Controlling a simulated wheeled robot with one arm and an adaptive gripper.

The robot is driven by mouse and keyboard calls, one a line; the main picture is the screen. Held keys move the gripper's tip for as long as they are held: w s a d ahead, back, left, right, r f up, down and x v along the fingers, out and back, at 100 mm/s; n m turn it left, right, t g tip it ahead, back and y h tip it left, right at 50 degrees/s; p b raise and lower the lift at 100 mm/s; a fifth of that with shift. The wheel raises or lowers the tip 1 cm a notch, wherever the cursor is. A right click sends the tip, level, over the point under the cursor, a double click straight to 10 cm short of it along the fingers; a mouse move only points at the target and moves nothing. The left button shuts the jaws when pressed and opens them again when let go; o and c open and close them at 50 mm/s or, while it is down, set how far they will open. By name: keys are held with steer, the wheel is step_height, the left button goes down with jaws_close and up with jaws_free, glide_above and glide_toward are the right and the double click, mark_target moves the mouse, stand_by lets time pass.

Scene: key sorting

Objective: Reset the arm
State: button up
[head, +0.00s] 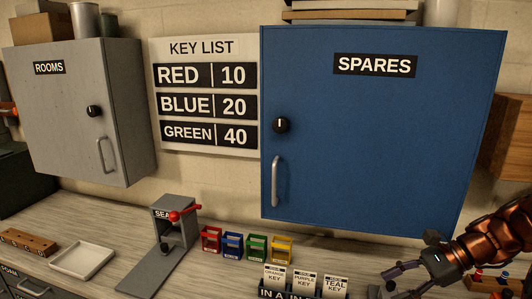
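My gripper (388,281) is at the lower right, on the copper-coloured arm that comes in from the right edge. Its grey fingers point left and look spread apart, with nothing seen between them. It is in front of the counter, below the blue SPARES cabinet (385,140) and just right of the card holder (288,294). The lower part of the gripper is close to the bottom edge of the picture.
The counter holds a white tray (82,260), a wooden block (27,242), a SEAL press (175,225) with a red handle, and small red, blue, green and yellow bins (233,244). The grey ROOMS cabinet (75,120) is shut. A key list (206,95) hangs between the cabinets.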

steer(key=s+a+r+n+g+h+p, duration=0.15)
steer(key=s+a+n, duration=0.25)
steer(key=a, duration=0.4)
steer(key=s+a+n+g+h+p, duration=0.1)
steer(key=s+a+n+h+p, duration=0.1)
steer(key=s+n+h, duration=0.2)
steer(key=s+a+n+g+h+p, duration=0.1)
steer(key=s+a+n+h, duration=0.2)
steer(key=s+n, duration=0.7)
steer(key=s+h, duration=0.2)
steer(key=s, duration=0.3)
steer(key=shift+a+p, duration=0.3)
steer(key=shift+p, duration=0.05)
